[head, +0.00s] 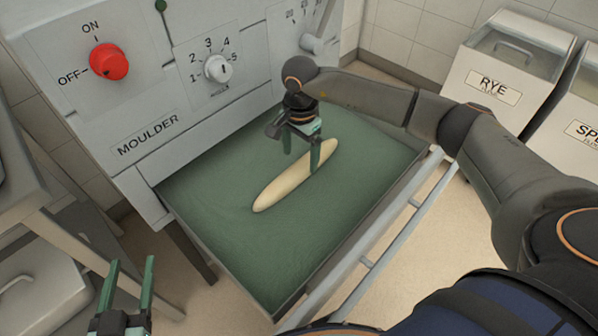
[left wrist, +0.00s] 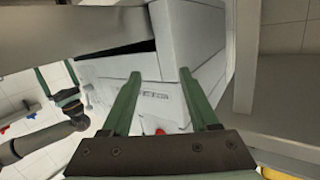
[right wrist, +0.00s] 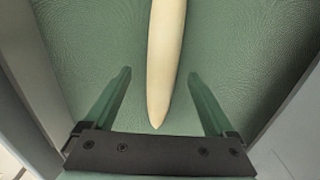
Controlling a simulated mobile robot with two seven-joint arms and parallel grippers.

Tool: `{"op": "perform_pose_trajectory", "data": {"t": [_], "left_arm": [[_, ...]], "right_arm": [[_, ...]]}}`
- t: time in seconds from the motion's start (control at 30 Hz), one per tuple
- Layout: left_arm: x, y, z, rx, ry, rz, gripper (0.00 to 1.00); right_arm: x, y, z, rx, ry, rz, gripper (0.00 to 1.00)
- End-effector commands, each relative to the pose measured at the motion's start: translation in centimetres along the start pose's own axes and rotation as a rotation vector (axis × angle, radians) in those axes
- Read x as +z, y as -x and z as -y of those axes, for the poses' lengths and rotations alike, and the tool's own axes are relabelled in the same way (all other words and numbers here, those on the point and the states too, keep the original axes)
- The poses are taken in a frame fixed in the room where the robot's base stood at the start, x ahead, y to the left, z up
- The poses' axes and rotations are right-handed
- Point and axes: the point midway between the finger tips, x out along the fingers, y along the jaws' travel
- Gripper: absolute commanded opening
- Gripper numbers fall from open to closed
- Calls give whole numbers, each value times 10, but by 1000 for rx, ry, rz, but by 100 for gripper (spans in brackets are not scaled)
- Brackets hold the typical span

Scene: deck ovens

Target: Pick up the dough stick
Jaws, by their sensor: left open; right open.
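The dough stick (head: 280,190) is a long pale roll with tapered ends, lying diagonally on the green bed of the moulder. My right gripper (head: 301,160) is open just above the dough stick, near its far end. In the right wrist view the dough stick (right wrist: 163,65) runs between the two open fingers (right wrist: 160,100), with its tip close to the gripper's base and no finger seen touching it. My left gripper (head: 132,275) is open and empty at the lower left, away from the bed. Its open fingers (left wrist: 165,100) also show in the left wrist view.
The moulder (head: 150,80) has a red knob (head: 109,62) and a dial (head: 217,68) behind the green bed (head: 345,215). A metal rail (head: 375,250) edges the bed's right side. Flour bins (head: 500,85) stand at the upper right. A grey table (head: 50,225) is at the left.

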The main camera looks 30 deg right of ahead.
Motion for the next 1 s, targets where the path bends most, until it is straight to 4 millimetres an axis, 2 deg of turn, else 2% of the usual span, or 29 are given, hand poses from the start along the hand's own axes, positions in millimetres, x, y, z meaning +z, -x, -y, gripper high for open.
{"op": "perform_pose_trajectory", "data": {"t": [0.07, 0.4, 0.53, 0.73, 1.0], "left_arm": [[-6, -1, 1, -1, -8, -26, 61], [-61, 3, 5, -8, -70, -243, 61], [-69, 4, 5, -8, -79, -272, 61], [-70, 4, 5, -8, -80, -274, 61], [-69, 4, 6, -8, -79, -273, 61]], "right_arm": [[1, -7, 0, 1, 0, 2, 90], [0, -47, 4, 1, -1, 2, 90], [0, -52, 4, 0, -1, 2, 90], [0, -52, 4, -1, -1, 2, 90], [0, -51, 4, -1, -1, 2, 60]]}}
